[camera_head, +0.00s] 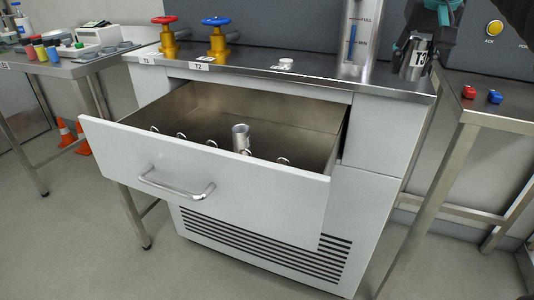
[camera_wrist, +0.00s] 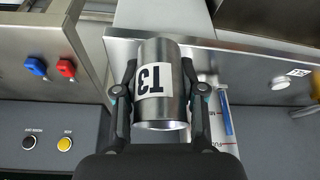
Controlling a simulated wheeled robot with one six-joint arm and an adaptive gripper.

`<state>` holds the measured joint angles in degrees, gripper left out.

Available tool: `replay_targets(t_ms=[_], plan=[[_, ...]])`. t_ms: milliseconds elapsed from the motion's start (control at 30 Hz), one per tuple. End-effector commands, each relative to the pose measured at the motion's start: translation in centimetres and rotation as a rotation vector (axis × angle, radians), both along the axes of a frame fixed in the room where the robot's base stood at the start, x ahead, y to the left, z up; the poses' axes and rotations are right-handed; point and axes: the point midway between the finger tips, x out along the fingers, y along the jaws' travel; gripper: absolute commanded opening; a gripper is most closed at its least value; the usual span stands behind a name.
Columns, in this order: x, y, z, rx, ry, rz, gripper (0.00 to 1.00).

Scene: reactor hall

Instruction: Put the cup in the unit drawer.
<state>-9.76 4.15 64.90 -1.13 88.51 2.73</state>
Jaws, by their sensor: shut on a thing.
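A silver metal cup (camera_head: 412,66) with a white T3 label is between the fingers of my gripper (camera_head: 421,38), above the right end of the counter. In the wrist view the cup (camera_wrist: 161,110) fills the space between both fingers of my gripper (camera_wrist: 160,92), which is shut on it. The unit drawer (camera_head: 205,178) is pulled open below the counter, with its bar handle (camera_head: 176,187) in front. Inside the drawer stands another silver cylinder (camera_head: 240,132), and several small ring-like items lie near its front wall.
The counter (camera_head: 265,66) carries a red valve (camera_head: 167,40), a blue valve (camera_head: 217,40), a small white knob (camera_head: 286,64) and a tall gauge column (camera_head: 357,35). A right side table (camera_head: 492,108) holds red and blue switches. Much of the drawer's rear is bare.

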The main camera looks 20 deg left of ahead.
Motion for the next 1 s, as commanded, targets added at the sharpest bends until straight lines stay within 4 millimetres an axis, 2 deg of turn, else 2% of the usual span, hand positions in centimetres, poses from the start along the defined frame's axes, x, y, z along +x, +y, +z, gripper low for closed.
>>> replay_targets(t_ms=[33,100,267,500,600,700,867,1000], plan=[[-0.3,2.8,-1.1,0.0,0.001,0.06,0.04],[-0.8,5.9,-2.2,0.0,0.001,0.126,0.04],[-2.2,11.9,-4.5,0.0,0.002,0.256,0.04],[-2.7,19.5,-9.4,0.0,0.002,0.463,0.04],[-3.2,21.9,-10.9,0.0,0.0,0.526,0.04],[-3.6,23.4,-11.9,0.0,-0.001,0.567,0.04],[-3.7,24.0,-13.6,0.002,-0.001,0.588,0.04],[-3.7,24.0,-16.2,0.001,0.001,0.589,0.04]])
